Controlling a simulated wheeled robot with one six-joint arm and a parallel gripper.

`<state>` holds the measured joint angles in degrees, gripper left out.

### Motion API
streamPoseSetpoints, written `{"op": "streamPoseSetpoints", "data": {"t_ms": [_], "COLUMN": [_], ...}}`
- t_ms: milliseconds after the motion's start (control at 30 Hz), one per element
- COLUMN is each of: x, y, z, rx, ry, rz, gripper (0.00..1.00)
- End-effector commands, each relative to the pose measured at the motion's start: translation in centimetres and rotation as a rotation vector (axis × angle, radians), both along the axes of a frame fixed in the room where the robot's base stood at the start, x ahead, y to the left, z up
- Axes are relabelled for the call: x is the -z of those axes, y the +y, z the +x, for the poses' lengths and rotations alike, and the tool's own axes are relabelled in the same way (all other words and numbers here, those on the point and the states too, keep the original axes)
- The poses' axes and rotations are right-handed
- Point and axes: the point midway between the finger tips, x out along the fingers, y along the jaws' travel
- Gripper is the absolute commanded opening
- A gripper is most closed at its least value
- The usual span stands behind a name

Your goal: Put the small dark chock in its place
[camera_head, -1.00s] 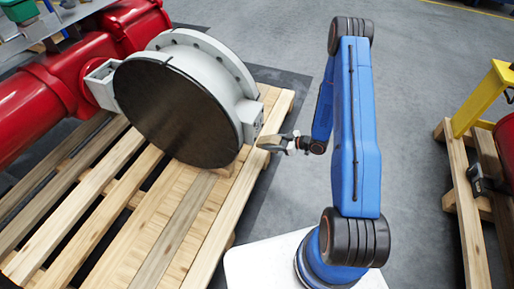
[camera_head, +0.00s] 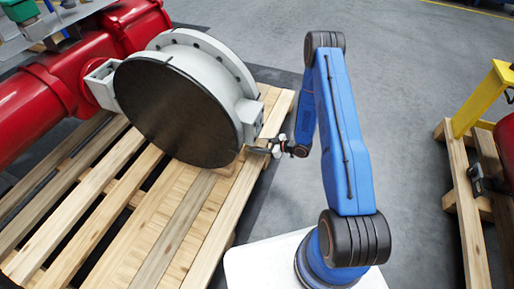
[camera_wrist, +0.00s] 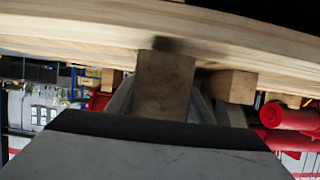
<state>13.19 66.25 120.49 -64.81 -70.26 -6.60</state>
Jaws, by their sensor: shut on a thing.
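The chock (camera_wrist: 165,85) is a small dark brown block in the middle of the wrist view. My gripper (camera_wrist: 163,102) is shut on it, with grey fingers partly showing on either side. The chock's far end is close to the pale pallet timber, with a dark shadow there; I cannot tell whether they touch. In the head view my gripper (camera_head: 268,148) is at the lower right edge of the grey valve (camera_head: 250,118), above the pallet's side. The chock is too small to make out clearly there. Its place is not clearly visible.
The valve, with a large dark round face, rests on the slatted wooden pallet (camera_head: 215,232), joined to red pipework (camera_head: 50,100). A paler wooden block (camera_wrist: 230,87) is beside the chock. Floor between is clear.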

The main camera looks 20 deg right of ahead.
Motion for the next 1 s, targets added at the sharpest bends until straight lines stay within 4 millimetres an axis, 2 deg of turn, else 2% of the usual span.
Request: {"op": "streamPoseSetpoints", "data": {"t_ms": [100,500,533,600,1000], "x": [1.20,1.63,1.61,1.59,1.15], "y": [0.28,0.32,0.31,0.32,0.01], "z": [0.15,0.22,0.21,0.22,0.04], "rx": [0.000,0.000,0.000,0.000,0.001], "ry": [0.000,0.000,0.001,0.001,0.001], "rz": [0.000,0.000,-0.001,-0.001,0.000], "gripper": [0.19,0.19,0.54,0.66,0.66]}}
